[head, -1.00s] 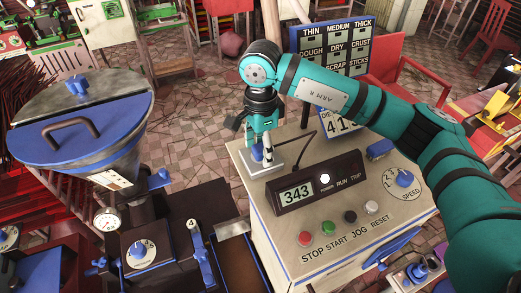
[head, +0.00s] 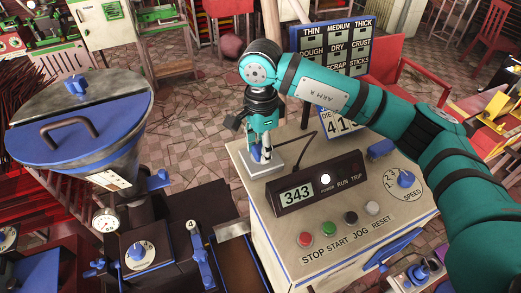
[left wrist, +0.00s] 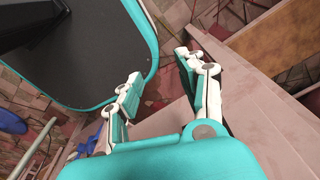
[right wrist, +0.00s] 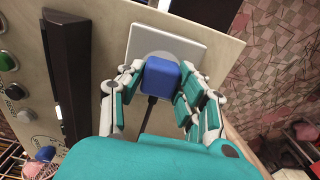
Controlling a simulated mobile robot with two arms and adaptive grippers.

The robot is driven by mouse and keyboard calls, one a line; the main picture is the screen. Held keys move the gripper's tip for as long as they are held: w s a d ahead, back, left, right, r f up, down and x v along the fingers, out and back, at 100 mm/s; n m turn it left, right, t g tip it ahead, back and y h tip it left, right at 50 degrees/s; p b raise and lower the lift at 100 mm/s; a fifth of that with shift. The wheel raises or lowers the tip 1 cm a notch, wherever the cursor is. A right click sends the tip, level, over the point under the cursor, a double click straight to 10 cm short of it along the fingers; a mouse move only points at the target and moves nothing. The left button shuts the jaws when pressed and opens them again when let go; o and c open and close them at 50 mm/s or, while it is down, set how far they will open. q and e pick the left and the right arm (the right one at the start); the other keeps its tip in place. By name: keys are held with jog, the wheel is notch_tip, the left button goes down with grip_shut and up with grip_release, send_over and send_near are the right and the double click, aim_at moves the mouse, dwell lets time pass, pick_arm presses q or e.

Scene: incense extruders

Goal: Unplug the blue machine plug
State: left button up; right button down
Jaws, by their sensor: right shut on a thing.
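The blue plug (right wrist: 160,78) stands at a pale square socket plate (right wrist: 168,45) on the blue machine's panel, with a dark cord running from it. It appears seated against the plate; in the head view it is mostly hidden by the fingers. My right gripper (head: 261,148) points down over the plate from above and is shut on the plug, with a finger on either side in the right wrist view. My left gripper (left wrist: 158,70) is open and empty, seen only in its own wrist view.
The beige control panel (head: 330,240) carries a display box (head: 316,184) reading 343, several buttons and a speed dial (head: 404,179). A hopper with a blue lid (head: 80,120) stands to the left. A sign board (head: 335,45) stands behind.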

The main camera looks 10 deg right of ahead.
jog(key=shift+r, duration=0.15)
jog(key=shift+r+p, duration=1)
jog(key=shift+r, duration=1.9)
jog(key=shift+s+f, duration=0.1)
